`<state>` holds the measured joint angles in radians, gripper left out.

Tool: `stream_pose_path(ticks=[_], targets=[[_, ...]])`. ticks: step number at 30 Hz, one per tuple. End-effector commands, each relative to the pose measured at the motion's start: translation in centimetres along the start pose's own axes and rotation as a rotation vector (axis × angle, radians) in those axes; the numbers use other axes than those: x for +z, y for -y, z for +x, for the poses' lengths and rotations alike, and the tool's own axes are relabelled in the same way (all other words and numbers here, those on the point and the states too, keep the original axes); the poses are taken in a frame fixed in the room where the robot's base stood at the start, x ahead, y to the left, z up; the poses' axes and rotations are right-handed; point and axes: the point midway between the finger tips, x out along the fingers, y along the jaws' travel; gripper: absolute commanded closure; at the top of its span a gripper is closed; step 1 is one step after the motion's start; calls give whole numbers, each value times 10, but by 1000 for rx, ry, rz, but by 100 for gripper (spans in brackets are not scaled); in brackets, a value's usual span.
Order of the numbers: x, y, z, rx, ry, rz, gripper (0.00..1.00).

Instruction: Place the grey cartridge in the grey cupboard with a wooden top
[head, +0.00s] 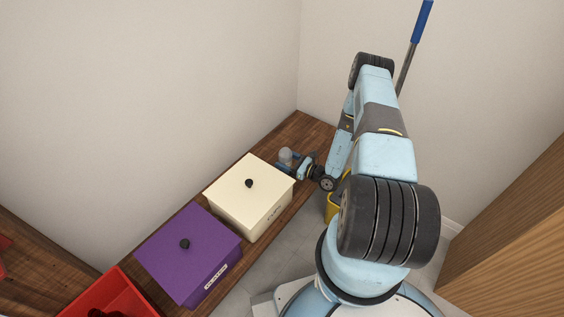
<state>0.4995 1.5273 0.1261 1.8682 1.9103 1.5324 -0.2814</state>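My gripper (291,159) is at the far end of my arm, low over a long wooden top (306,128) along the left wall. A small light grey, rounded thing (285,155) is at its fingertips and may be the grey cartridge. It is too small to tell whether the fingers are closed on it or only beside it. The front of the unit under the wooden top is hardly visible, so I cannot tell whether it is the grey cupboard. No cupboard opening is in view.
A yellow bucket (332,209) and a blue-handled pole (421,23) are partly behind my arm. A wooden panel (520,220) is at right.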

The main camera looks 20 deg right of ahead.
Motion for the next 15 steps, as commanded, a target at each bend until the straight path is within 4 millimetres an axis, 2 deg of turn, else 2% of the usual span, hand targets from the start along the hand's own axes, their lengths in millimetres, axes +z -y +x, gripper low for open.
stream_pose_path(ticks=[1, 4, 13, 15], targets=[[0, 0, 0, 0, 0, 0, 19], [0, 0, 0, 0, 0, 0, 9], [2, 0, 0, 1, 0, 0, 9], [2, 0, -5, -1, -1, 0, 9]])
